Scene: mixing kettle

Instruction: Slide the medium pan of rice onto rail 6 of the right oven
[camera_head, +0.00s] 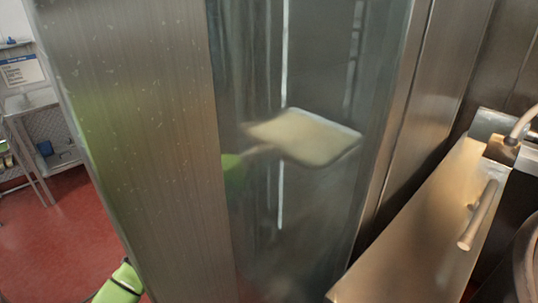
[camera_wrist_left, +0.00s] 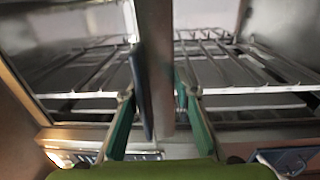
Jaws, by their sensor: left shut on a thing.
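The pan of rice (camera_head: 305,137), with a pale filling and a thin light rim, shows through a tall glass panel (camera_head: 330,215) in the head view. It is roughly level, a little tilted. My left gripper (camera_head: 258,150) is shut at its left end; the glass blurs it and a steel panel hides much of my arm. I cannot tell which is rail 6.
A broad steel panel (camera_head: 140,130) fills the left of the head view. At the right are a steel worktop (camera_head: 415,240) with a handle (camera_head: 478,215) and a tap (camera_head: 525,122). A metal rack (camera_head: 40,135) stands on the red floor at the far left.

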